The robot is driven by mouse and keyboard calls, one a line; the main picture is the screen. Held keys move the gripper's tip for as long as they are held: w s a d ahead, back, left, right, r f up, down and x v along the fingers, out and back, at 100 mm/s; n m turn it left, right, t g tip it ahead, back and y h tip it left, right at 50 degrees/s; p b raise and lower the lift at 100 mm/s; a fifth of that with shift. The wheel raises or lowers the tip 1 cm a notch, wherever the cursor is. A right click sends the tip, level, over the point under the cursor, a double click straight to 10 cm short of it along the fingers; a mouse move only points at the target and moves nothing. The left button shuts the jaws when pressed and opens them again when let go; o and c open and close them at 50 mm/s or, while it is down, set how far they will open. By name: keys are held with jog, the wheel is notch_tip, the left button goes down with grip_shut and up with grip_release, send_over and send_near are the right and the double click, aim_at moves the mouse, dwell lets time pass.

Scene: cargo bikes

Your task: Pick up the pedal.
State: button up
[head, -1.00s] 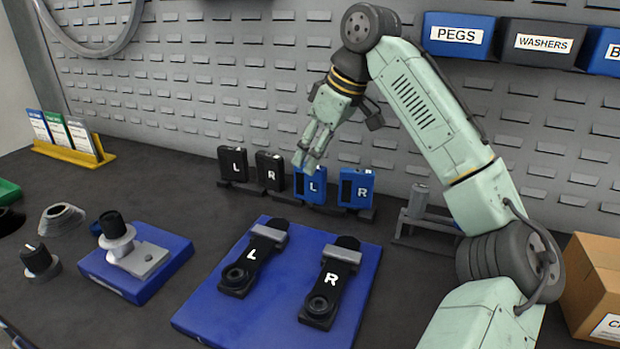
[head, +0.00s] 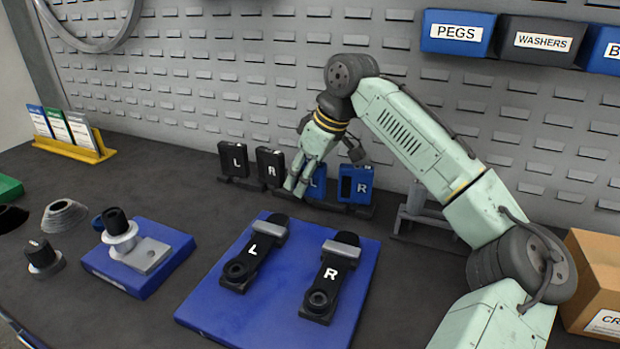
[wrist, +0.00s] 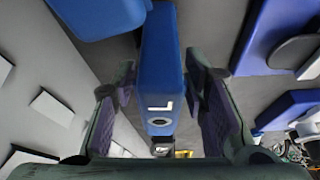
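The blue pedal marked L (head: 318,183) stands upright in the low rack at the back, partly hidden behind my gripper in the head view. My gripper (head: 296,184) is at its left front side in that view. In the wrist view the blue L pedal (wrist: 162,65) lies between my two spread fingers (wrist: 160,85), with gaps visible on both sides. The blue pedal marked R (head: 355,184) stands just to its right. A black pedal marked L (head: 233,159) and a black pedal marked R (head: 270,166) stand to the left.
A blue mat (head: 205,317) in front holds two black crank arms marked L (head: 252,252) and R (head: 329,278). A blue block (head: 170,238) with a knobbed part lies left. A grey fixture (head: 418,210) and cardboard box (head: 590,275) are right. The pegboard wall rises close behind.

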grip_shut()
jog(key=shift+r, duration=0.15)
dwell(0.5)
